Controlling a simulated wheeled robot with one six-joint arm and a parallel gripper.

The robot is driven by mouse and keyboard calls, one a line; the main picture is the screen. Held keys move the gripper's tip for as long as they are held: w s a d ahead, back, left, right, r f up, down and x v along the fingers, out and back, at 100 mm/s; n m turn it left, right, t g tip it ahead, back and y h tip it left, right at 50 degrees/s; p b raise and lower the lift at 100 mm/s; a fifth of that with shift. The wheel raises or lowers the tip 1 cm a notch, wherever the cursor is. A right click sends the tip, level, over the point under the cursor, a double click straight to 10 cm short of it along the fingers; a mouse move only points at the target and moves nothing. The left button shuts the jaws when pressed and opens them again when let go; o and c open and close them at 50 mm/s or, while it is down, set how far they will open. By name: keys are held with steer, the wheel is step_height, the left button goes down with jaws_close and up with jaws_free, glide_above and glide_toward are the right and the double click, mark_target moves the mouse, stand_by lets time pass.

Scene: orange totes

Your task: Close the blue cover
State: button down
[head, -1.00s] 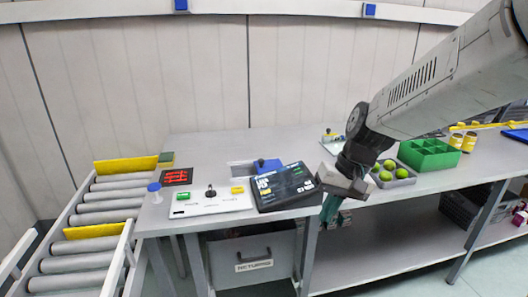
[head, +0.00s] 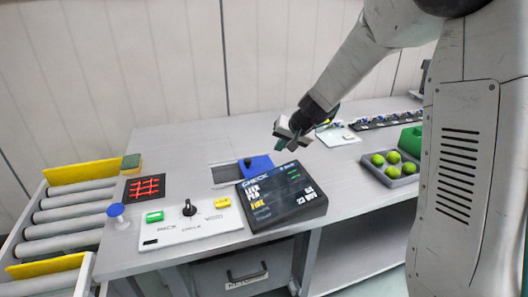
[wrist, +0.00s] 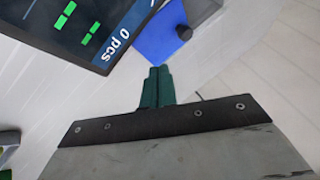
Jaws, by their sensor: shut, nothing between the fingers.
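The blue cover (head: 261,166) is a flat plate with a small dark knob (head: 248,161), lying on the bench behind the black screen. To its left is a rectangular opening (head: 226,174) that shows uncovered. My gripper (head: 284,144) is above the bench, behind and to the right of the cover, apart from it in the head view. In the wrist view the shut green fingertips (wrist: 158,72) point toward the blue cover (wrist: 160,42), and the knob (wrist: 184,33) stands just beyond them to the right. The fingers are empty.
The black screen (head: 280,197) stands close in front of the cover. A white panel (head: 190,222) with a green button, a dark knob and a yellow button lies to the left. A grey tray of green balls (head: 391,168) is at the right. Rollers (head: 70,216) are far left.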

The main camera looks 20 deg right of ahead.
glide_toward(260, 170)
steer(key=w+f, duration=0.1)
steer(key=w, duration=0.1)
steer(key=w+f, duration=0.2)
steer(key=shift+w+d+f, duration=0.1)
steer(key=shift+d+f, duration=0.05)
steer(key=shift+w+a, duration=0.2)
steer(key=shift+a, duration=0.4)
steer(key=shift+w+a, duration=0.25)
steer(key=shift+a, duration=0.3)
steer(key=shift+w+a, duration=0.2)
steer(key=shift+a, duration=0.05)
steer(key=shift+w+a, duration=0.1)
steer(key=shift+a, duration=0.15)
